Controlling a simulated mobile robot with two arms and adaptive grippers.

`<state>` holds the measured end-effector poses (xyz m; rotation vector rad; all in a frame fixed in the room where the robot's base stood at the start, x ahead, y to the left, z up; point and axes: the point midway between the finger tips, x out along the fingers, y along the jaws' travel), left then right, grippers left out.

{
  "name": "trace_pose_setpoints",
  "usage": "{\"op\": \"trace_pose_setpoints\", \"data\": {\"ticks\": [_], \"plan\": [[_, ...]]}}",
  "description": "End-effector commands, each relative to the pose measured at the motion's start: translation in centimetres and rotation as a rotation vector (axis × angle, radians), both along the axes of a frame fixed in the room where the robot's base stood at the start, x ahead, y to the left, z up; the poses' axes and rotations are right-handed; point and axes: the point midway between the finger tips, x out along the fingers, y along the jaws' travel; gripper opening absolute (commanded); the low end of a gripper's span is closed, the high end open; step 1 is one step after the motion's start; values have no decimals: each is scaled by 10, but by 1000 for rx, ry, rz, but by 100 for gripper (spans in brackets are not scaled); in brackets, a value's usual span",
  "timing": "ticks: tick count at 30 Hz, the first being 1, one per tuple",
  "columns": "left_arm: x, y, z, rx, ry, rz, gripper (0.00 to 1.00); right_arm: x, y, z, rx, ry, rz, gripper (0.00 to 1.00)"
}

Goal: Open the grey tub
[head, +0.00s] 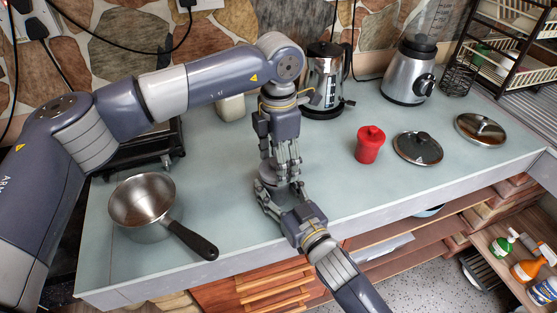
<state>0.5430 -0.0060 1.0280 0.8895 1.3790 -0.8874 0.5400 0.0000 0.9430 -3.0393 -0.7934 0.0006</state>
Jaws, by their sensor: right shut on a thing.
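The grey tub (266,184) stands on the pale counter near its front edge, mostly hidden by my two grippers. Only small grey parts of it show, and I cannot make out its lid. My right gripper (279,196) comes in from the lower right, with its fingers on either side of the tub, shut on it. My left gripper (284,177) points down from above, its fingertips at the top of the tub. Whether its fingers are open or closed on the lid cannot be made out.
A saucepan (142,203) stands at left, its black handle reaching toward the front edge. A red lidded pot (370,145), two pan lids (418,148) (481,129), a kettle (325,83) and a blender (411,72) stand right and behind. The counter right of my grippers is clear.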

Motion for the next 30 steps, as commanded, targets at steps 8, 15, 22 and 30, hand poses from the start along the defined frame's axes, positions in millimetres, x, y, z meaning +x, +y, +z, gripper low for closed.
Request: {"op": "trace_pose_setpoints", "data": {"ticks": [8, 15, 22, 30], "plan": [[0, 0, 15, 0, -1, 0, 34, 0, 0, 0, 0, 0, 0, 9], [0, 0, 40, 0, 0, 0, 34, 0, 0, 0, 0, 0, 0, 9], [0, 0, 40, 0, 0, 0, 34, 0, 0, 0, 0, 0, 0, 61], [0, 0, 40, 0, 0, 0, 34, 0, 0, 0, 0, 0, 0, 75]]}}
